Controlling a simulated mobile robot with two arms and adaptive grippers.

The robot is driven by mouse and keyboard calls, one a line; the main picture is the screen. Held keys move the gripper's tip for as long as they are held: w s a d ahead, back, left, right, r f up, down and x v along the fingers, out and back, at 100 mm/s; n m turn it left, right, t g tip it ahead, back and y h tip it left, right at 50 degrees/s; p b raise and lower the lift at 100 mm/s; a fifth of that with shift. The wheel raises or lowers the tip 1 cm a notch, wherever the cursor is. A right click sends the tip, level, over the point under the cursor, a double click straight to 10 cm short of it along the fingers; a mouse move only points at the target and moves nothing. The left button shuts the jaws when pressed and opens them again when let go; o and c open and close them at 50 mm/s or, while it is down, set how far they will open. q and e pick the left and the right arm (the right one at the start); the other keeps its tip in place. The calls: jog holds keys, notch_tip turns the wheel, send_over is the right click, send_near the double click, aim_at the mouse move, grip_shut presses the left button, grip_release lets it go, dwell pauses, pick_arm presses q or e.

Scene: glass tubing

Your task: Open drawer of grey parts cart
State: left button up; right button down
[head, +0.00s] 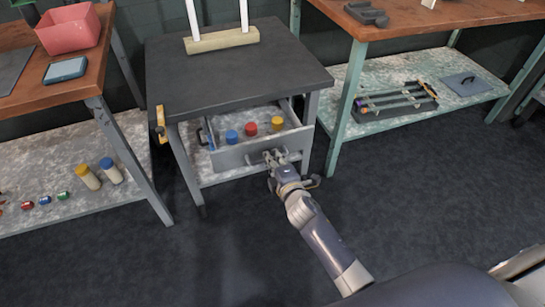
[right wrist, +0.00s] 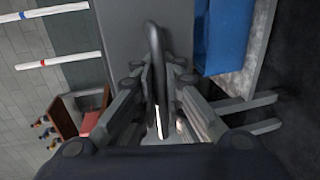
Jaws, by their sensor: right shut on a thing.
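The grey parts cart (head: 235,70) stands in the middle of the head view, with a dark top and grey legs. Its drawer (head: 232,157) is out from under the top, and its inside shows from above. Blue, red and yellow round pieces (head: 250,129) sit inside it. My right gripper (head: 277,158) is at the right part of the drawer front. In the right wrist view the dark curved drawer handle (right wrist: 153,45) lies between the fingers, and the gripper is shut on it. My left gripper is not in view.
White upright rods in a wooden base (head: 222,40) stand on the cart top. A workbench on the left holds a pink bin (head: 68,28). Another bench (head: 430,14) stands to the right, with a rack (head: 395,101) on its lower shelf. The dark floor before the cart is clear.

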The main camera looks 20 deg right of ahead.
jog(key=shift+w+r, duration=0.1)
jog(key=c, duration=2)
grip_release()
jog(key=shift+s, duration=0.2)
jog(key=v, duration=1.1)
jog(key=shift+s, duration=0.35)
